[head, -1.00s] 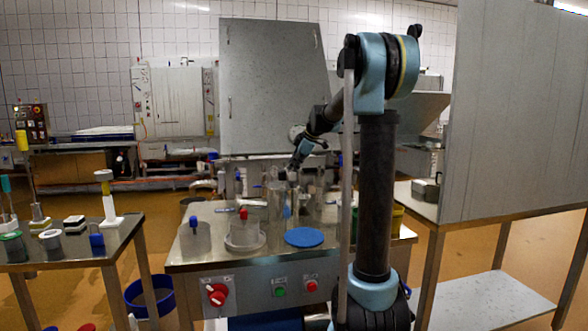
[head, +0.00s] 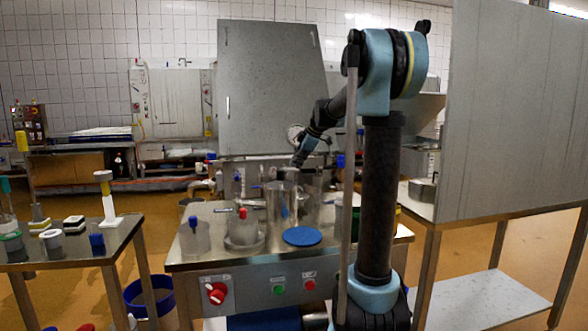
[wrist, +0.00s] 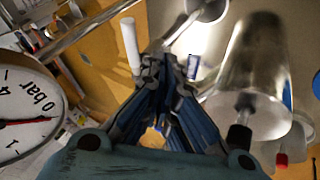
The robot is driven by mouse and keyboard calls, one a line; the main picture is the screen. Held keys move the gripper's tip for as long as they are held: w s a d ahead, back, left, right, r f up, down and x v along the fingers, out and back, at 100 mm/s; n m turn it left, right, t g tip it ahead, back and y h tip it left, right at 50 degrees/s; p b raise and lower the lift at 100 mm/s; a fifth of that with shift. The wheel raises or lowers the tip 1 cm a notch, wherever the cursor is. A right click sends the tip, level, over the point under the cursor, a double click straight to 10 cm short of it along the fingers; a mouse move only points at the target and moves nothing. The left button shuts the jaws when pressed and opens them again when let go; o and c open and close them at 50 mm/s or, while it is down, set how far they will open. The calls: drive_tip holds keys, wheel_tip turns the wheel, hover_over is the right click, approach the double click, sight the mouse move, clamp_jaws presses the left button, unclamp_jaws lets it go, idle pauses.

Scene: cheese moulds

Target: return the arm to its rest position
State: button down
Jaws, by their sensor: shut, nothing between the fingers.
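My gripper (head: 298,161) is small in the head view, pointing down and left above the back of the steel table (head: 190,257). In the wrist view my gripper (wrist: 165,66) shows its dark fingers with blue inner sides drawn together at the tips, holding nothing. A shiny steel cylinder (head: 280,203) stands on the table just below my gripper in the head view. A steel cylinder also fills the right of the wrist view (wrist: 250,75), apart from the fingers. My arm's upright link hides part of the table's right side.
A blue disc (head: 303,236) and clear moulds with blue and red tops stand on the table. A pressure gauge (wrist: 25,115) is close at the left in the wrist view. A tall grey panel (head: 515,115) rises at the right. A side table (head: 75,257) stands left.

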drive_tip(key=v, duration=0.7)
drive_tip(key=s+d+f+m+h, duration=0.15)
drive_tip(key=s+f+m, duration=0.3)
drive_tip(key=s, duration=0.75)
drive_tip(key=s+d+f+m+g+h, duration=0.1)
drive_tip(key=s+f+m, duration=0.3)
drive_tip(key=s+f, duration=0.4)
drive_tip(key=s+d+f+m+h, duration=0.1)
drive_tip(key=s+d+f+m, duration=0.2)
drive_tip(key=s+f, duration=0.6)
drive_tip(key=s+d+f+m+g+h, duration=0.1)
drive_tip(key=s+f+m, duration=0.5)
drive_tip(key=s, duration=0.8)
wheel_tip(320, 180, down, 4)
drive_tip(key=shift+d+r+g, duration=0.25)
drive_tip(key=shift+d+g, duration=0.05)
drive_tip(key=shift+d, duration=0.5)
drive_tip(key=shift+w+f, duration=0.2)
drive_tip(key=shift+w, duration=0.2)
